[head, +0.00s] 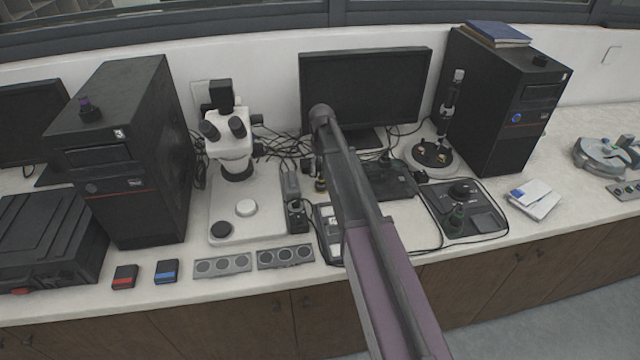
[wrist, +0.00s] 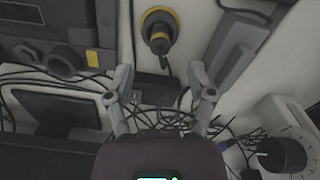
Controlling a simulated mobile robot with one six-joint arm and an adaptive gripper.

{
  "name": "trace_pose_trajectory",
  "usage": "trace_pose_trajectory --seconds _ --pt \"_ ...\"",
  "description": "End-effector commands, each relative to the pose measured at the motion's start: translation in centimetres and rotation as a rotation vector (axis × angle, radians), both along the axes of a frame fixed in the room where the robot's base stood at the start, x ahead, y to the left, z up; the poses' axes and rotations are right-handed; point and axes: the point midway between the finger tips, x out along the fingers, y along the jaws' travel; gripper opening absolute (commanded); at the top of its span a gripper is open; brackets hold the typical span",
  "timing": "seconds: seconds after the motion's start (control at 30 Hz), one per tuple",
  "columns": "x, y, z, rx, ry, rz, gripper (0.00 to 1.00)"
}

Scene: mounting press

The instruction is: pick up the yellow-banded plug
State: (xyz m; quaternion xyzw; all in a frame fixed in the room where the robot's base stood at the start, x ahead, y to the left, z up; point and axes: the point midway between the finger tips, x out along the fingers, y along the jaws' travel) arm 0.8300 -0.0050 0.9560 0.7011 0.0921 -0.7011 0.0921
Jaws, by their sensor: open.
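The yellow-banded plug (wrist: 159,38) shows at the top middle of the wrist view, dark with a yellow band, on a pale surface. In the head view a small dark piece with yellow (head: 320,185) shows just left of my arm, partly hidden; it looks like the same plug. My gripper (wrist: 163,92) is open and empty in the wrist view, its two fingers spread apart below the plug in the picture. The plug lies beyond the fingertips, roughly between their lines, and is not touched. My arm hides the gripper in the head view.
A microscope (head: 235,150) stands left of my arm, with loose cables around. A monitor (head: 365,90) is behind. Black computer cases (head: 125,150) stand at both sides. A control box (head: 463,210) with a green-banded plug (head: 457,216) is to the right. The counter's front edge is partly free.

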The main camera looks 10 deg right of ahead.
Motion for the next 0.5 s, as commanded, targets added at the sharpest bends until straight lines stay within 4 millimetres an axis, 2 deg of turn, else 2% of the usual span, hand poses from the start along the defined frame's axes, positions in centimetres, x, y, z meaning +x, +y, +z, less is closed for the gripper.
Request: trace_pose_trajectory --seconds 0.5 --pt "-0.1 0.0 -3.6 0.000 0.000 0.001 0.70"
